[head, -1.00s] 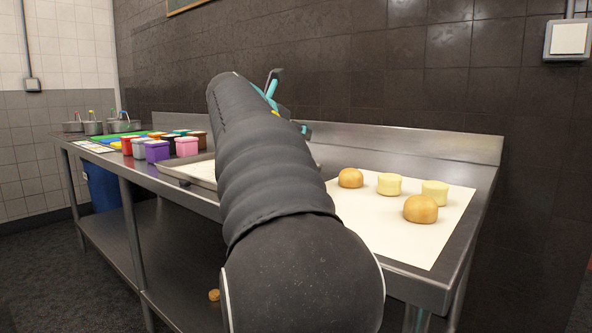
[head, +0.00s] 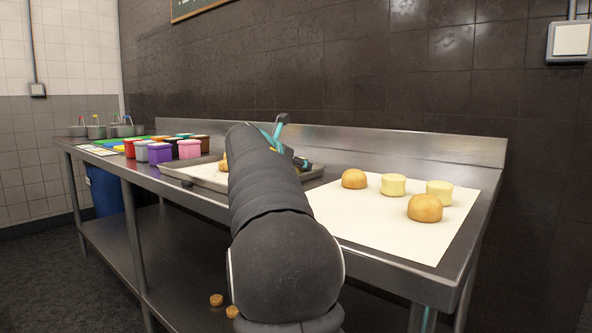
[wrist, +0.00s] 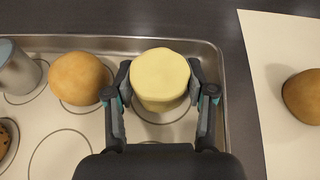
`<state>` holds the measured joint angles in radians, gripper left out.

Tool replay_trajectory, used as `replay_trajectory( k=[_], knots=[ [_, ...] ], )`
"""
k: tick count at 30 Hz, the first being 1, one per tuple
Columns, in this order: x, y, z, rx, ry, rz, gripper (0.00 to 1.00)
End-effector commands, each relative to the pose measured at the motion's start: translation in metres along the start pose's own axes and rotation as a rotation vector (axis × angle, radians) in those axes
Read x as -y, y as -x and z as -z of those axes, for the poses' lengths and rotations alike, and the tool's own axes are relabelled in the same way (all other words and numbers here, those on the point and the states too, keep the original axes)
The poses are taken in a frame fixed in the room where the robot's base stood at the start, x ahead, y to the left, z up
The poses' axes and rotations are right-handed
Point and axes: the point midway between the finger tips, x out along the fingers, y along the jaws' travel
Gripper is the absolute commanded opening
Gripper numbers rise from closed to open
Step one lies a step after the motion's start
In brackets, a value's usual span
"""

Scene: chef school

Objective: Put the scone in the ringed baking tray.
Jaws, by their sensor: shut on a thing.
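In the wrist view, my gripper (wrist: 161,92) is shut on a pale yellow, round scone (wrist: 160,75), with one finger on each side. The scone is upright over a ring in the back right corner of the ringed baking tray (wrist: 232,125). The ring shows around its near side; I cannot tell whether the scone touches the tray. In the head view the tray (head: 183,177) lies on the steel table, partly behind my arm, which hides the scone and the fingers.
In the tray, a brown bun (wrist: 80,78), a grey cup-like thing (wrist: 15,70) and a dark-speckled item (wrist: 5,138) sit left of the scone; a front ring is empty. Right of the tray, white paper (head: 385,235) holds two buns and two pale cylinders. Coloured tubs (head: 160,151) stand left.

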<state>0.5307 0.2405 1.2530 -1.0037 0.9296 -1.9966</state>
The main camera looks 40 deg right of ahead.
Motion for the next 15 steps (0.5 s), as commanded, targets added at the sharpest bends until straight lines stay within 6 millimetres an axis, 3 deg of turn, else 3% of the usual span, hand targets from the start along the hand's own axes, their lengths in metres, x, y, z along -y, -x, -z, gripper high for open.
replay_trajectory(
  k=[11,12,15],
  knots=[
    [0.0001,-0.001,0.0032,0.001,-0.001,0.0,0.2],
    [0.0001,-0.001,0.0032,0.001,-0.001,0.0,0.6],
    [0.0,-0.001,0.003,0.001,-0.001,0.0,0.8]
  ],
)
